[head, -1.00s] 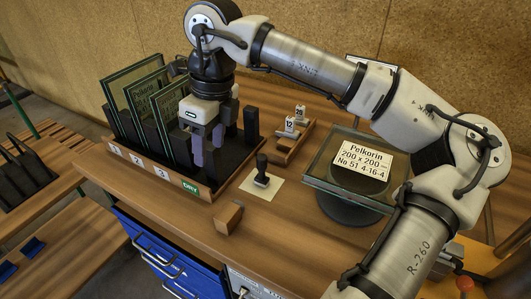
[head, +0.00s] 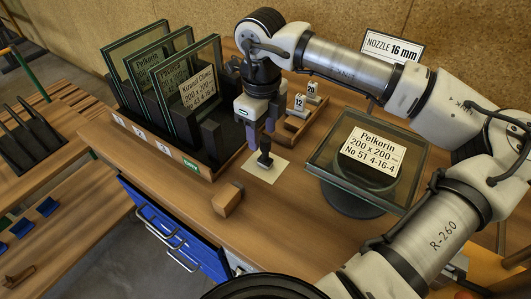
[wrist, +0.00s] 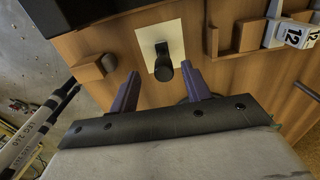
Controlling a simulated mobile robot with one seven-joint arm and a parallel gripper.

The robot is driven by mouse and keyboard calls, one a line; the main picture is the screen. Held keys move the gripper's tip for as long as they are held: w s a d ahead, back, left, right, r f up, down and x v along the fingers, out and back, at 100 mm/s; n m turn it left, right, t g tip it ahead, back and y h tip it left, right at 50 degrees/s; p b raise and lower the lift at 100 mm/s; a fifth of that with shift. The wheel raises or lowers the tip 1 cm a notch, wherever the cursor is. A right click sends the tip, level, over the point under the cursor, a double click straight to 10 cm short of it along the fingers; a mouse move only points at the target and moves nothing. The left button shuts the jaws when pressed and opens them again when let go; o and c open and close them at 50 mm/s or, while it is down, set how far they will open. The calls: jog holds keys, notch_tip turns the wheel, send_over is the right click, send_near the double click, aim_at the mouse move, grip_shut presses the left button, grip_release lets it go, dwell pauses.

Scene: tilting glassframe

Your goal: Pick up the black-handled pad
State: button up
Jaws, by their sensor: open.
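The black-handled pad (head: 264,154) stands upright on a pale square sheet (head: 281,169) on the wooden bench. In the wrist view the pad (wrist: 163,66) shows on its sheet (wrist: 172,34), ahead of and between the two purple fingers. My gripper (head: 261,143) is open and points down, just above and behind the pad in the head view. In the wrist view my gripper (wrist: 163,88) has nothing between its fingers. I cannot tell whether a finger touches the handle.
A rack (head: 225,157) holding several framed glass panes stands to the left. A wooden block (head: 227,199) lies in front. Numbered blocks sit in a small wooden holder (head: 299,131) behind. A glass pane labelled Pelkorin (head: 335,172) rests on a round stand to the right.

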aim_at(265, 147)
jog(key=shift+d+f+p, duration=0.15)
jog(key=shift+f+p, duration=0.35)
jog(key=shift+f, duration=0.9)
jog(key=shift+d+f+p, duration=0.15)
jog(key=shift+f+p, duration=0.3)
jog(key=shift+f, duration=0.9)
grip_shut()
